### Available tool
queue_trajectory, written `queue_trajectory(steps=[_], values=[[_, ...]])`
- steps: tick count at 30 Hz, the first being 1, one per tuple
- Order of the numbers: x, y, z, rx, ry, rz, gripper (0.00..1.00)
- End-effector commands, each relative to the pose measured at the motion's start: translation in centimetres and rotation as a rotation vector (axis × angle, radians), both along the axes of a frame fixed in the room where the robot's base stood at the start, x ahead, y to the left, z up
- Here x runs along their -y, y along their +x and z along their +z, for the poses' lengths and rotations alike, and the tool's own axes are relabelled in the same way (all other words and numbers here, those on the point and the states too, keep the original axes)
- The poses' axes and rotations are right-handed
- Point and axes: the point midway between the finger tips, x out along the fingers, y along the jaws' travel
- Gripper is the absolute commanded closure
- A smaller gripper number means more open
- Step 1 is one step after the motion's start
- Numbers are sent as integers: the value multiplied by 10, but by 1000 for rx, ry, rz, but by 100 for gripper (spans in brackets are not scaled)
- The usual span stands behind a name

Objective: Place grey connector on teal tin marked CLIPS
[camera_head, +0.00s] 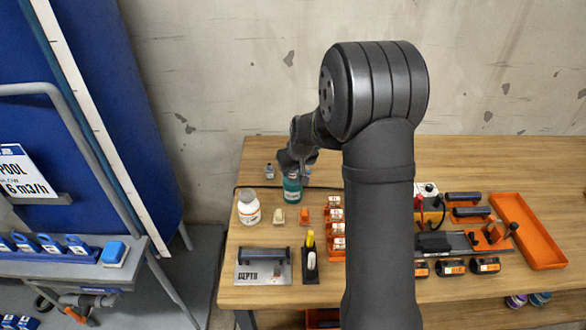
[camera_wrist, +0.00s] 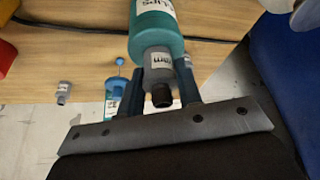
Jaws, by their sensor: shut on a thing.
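The teal tin (camera_head: 292,193) stands upright on the wooden bench, just under my gripper (camera_head: 303,168). In the wrist view the teal tin (camera_wrist: 150,38) shows part of its label, ending in "IPS". My gripper, also in the wrist view (camera_wrist: 160,88), is shut on the grey connector (camera_wrist: 158,66), which has a pale label and a dark end. The connector overlaps the tin's end in that view; I cannot tell whether they touch. In the head view my gripper hides most or all of the connector.
A second small grey fitting (camera_head: 269,171) stands left of the tin. A white bottle (camera_head: 248,207), a cream piece (camera_head: 279,216) and an orange piece (camera_head: 304,215) stand in front. An orange tray (camera_head: 527,230) lies at far right.

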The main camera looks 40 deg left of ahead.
Motion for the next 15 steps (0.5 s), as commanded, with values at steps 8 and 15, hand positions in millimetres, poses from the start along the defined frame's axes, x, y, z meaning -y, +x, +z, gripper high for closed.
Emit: queue_trajectory(steps=[8, 15], values=[[0, 0, -3, 0, -1, 1, 60], [0, 0, -3, 0, -1, 1, 46]])
